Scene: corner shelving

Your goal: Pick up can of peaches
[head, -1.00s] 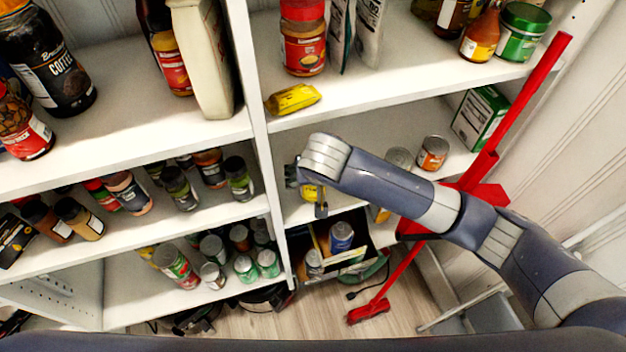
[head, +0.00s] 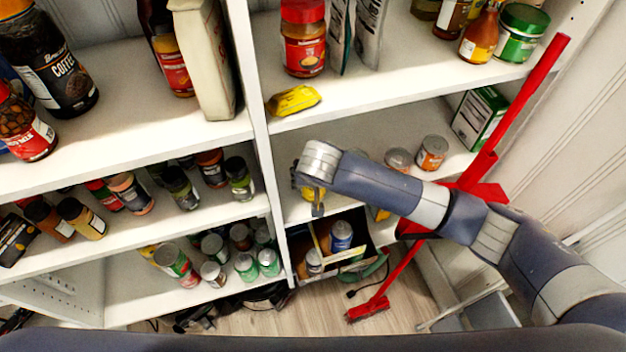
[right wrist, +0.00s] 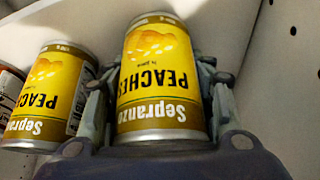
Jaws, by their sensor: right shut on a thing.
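A yellow can of peaches (right wrist: 160,75) stands between the fingers of my right gripper (right wrist: 160,66) in the right wrist view. The fingers press on both its sides, so the gripper is shut on it. The can's label appears upside down in this view. A second yellow can of peaches (right wrist: 45,95) is just left of the gripper, apart from the held one. In the head view my right gripper (head: 312,200) is at the middle right shelf, mostly hidden by my wrist. A bit of yellow can (head: 308,192) shows beside it. My left gripper is not in view.
The white upright divider (head: 265,165) is close left of my right gripper. Other cans (head: 431,152) and a green box (head: 480,118) stand farther right on that shelf. The shelf above (head: 400,80) overhangs. A red broom (head: 495,150) leans at the right.

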